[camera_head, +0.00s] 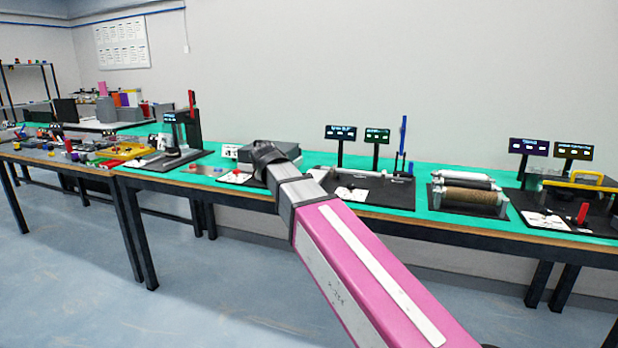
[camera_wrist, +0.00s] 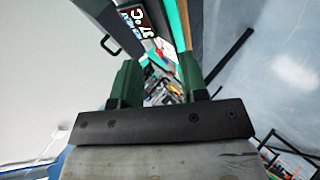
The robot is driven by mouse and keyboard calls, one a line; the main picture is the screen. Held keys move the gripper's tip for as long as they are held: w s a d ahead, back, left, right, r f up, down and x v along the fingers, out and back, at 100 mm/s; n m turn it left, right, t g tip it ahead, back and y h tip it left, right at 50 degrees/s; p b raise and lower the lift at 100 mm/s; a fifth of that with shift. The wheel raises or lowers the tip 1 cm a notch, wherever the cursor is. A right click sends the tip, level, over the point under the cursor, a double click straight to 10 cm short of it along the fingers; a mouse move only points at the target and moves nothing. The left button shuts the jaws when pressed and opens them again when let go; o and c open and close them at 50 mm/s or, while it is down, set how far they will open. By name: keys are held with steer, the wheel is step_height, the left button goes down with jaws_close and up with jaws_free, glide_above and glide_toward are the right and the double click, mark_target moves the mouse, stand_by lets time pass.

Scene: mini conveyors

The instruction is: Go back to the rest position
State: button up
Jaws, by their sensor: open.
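My gripper (camera_wrist: 161,85) shows in the wrist view as two green fingers standing apart on a dark bar, with nothing held between them. In the head view my pink and grey arm reaches up from the lower right toward the long table (camera_head: 408,221) with the green top. The arm's dark end overlaps the table's middle, and the fingers cannot be made out there. A small display with digits (camera_wrist: 137,20) shows beyond the fingers in the wrist view.
Several stations with small displays line the table, among them a roller unit (camera_head: 470,199) and a station with a yellow handle (camera_head: 573,183). The blue-grey floor (camera_head: 210,290) in front is clear.

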steer(key=s+d+f+m+g+h, duration=0.1)
steer(key=s+d+f+m+g, duration=0.35)
steer(key=d+f, duration=0.95)
steer(key=s+d+f+m+g+h, duration=0.1)
steer(key=s+d+f+m+g, duration=0.35)
steer(key=d+f, duration=0.9)
steer(key=s+d+f+m+g+y, duration=0.1)
steer(key=s+d+f+m, duration=0.3)
steer(key=s+f, duration=0.6)
steer(key=shift+d+f+m, duration=0.4)
steer(key=shift+f+m, duration=0.3)
steer(key=shift+s, duration=0.1)
